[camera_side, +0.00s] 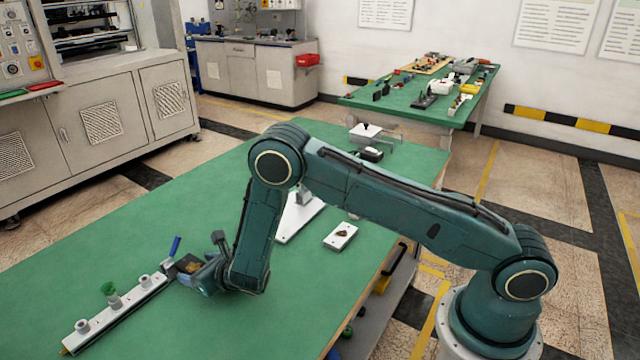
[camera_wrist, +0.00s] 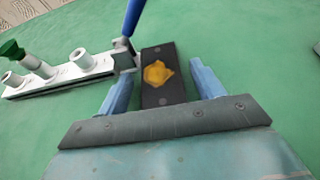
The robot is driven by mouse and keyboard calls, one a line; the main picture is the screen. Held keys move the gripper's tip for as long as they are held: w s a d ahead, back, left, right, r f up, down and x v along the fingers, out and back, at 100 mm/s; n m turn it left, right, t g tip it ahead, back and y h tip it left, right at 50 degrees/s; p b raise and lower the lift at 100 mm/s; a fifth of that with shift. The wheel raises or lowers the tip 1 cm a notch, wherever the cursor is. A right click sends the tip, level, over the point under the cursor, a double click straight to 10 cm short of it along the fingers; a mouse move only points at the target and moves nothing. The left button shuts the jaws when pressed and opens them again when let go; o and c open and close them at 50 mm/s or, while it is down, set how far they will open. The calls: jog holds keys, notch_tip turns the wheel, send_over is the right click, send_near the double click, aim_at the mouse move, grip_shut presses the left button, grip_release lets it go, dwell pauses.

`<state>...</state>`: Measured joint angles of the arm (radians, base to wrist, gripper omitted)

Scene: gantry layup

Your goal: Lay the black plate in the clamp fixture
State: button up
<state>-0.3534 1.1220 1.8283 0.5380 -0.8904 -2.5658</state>
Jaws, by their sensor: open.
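The black plate (camera_wrist: 151,53) has an orange-yellow patch on its face and lies at the right end of the clamp fixture (camera_wrist: 60,78), beside the clamp with the blue handle (camera_wrist: 133,16). The fixture is a pale rail with several round posts and a green knob; it also shows in the side view (camera_side: 117,318). My gripper (camera_wrist: 160,72) is open, with one finger on each side of the plate and visible gaps between. In the side view my gripper (camera_side: 200,274) is low over the plate (camera_side: 187,264). Whether the plate rests on the fixture cannot be told.
More items stand at the table's far end. The table is clear left of the fixture.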

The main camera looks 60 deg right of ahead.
jog(key=shift+s, duration=0.15)
jog(key=shift+v, duration=6.8)
jog(key=shift+a, duration=0.1)
